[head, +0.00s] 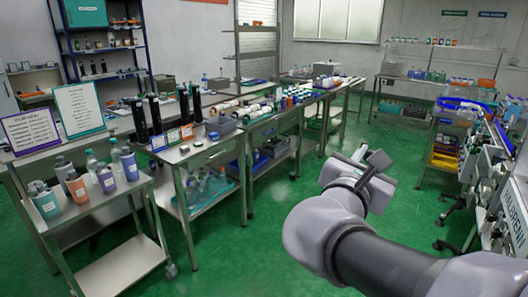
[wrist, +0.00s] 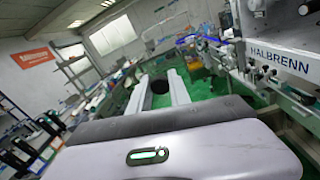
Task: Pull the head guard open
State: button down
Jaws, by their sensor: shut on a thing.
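My gripper (head: 374,168) is in the lower middle right of the head view, above the green floor and left of the machine. In the wrist view, the fingers of my gripper (wrist: 159,90) reach forward with a dark, rounded thing (wrist: 160,92) between them. The gripper is shut on it; I cannot tell what it is. A pale grey machine marked HALBRENN (wrist: 282,62) fills the upper right of the wrist view. The machine (head: 513,212) also shows at the right edge of the head view, partly cut off. I cannot make out the head guard clearly in either view.
A cart (head: 115,210) with cups and bottles stands at left. Steel workbenches (head: 215,155) with bottles and black cylinders run behind it. The green floor (head: 270,235) between is open.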

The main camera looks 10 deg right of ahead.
jog(key=shift+s+a+r, duration=0.1)
jog(key=shift+s, duration=0.05)
jog(key=c, duration=1.2)
grip_release()
jog(key=p+v, duration=0.3)
jog(key=v, duration=1.4)
jog(key=shift+s, duration=0.15)
jog(key=shift+a, duration=0.15)
